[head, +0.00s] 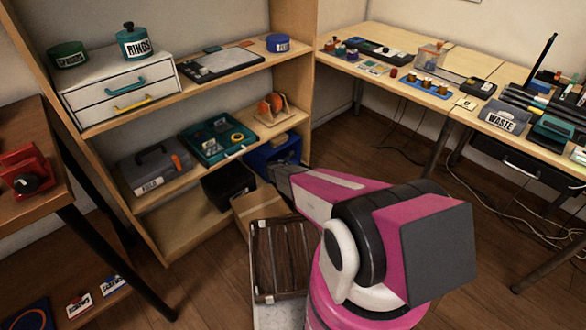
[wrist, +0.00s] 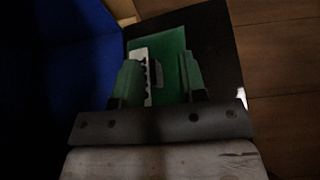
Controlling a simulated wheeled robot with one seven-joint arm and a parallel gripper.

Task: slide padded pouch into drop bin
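Beyond the fingers lies a flat green piece (wrist: 172,45) with a pale, notched strip, on a dark surface (wrist: 215,50). I cannot tell whether this green piece is the padded pouch. No pouch is clearly identifiable in the head view. A blue bin (head: 268,152) stands at the shelf's right end; my arm reaches down in front of it, and the fingertips are not clear there. A blue wall (wrist: 60,70) fills the wrist view's left side.
A black open box (head: 228,184) stands left of the blue bin. A cardboard box (head: 250,203) and a dark slatted case (head: 280,258) are below. A teal tray (head: 216,138) and a grey toolbox (head: 150,167) share the shelf. Wooden floor is open at right.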

